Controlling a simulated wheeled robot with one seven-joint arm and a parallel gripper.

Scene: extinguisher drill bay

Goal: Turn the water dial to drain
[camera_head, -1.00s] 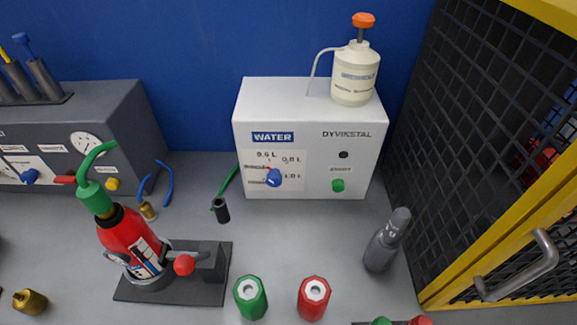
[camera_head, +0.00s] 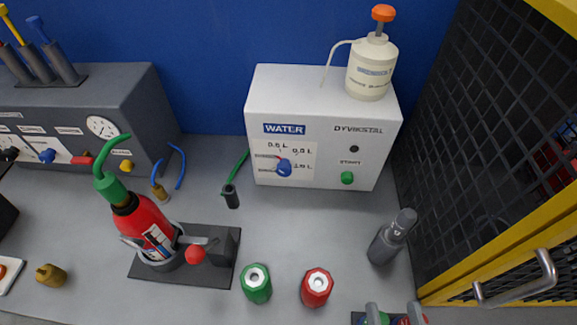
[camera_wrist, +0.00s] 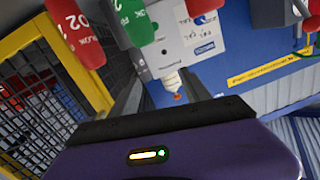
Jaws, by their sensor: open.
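The blue water dial (camera_head: 284,167) sits on a pale scale panel under the WATER label on the front of a white box (camera_head: 390,150). A small red mark shows at the dial's upper left; the scale print is too small to read surely.
A green knob (camera_head: 347,178) is right of the dial. A white pump bottle (camera_head: 371,70) stands on the box. A red extinguisher (camera_head: 147,225), green cylinder (camera_head: 256,285), red cylinder (camera_head: 316,289) and grey bottle (camera_head: 388,240) stand in front. A yellow-framed mesh cage (camera_head: 480,150) bounds the right.

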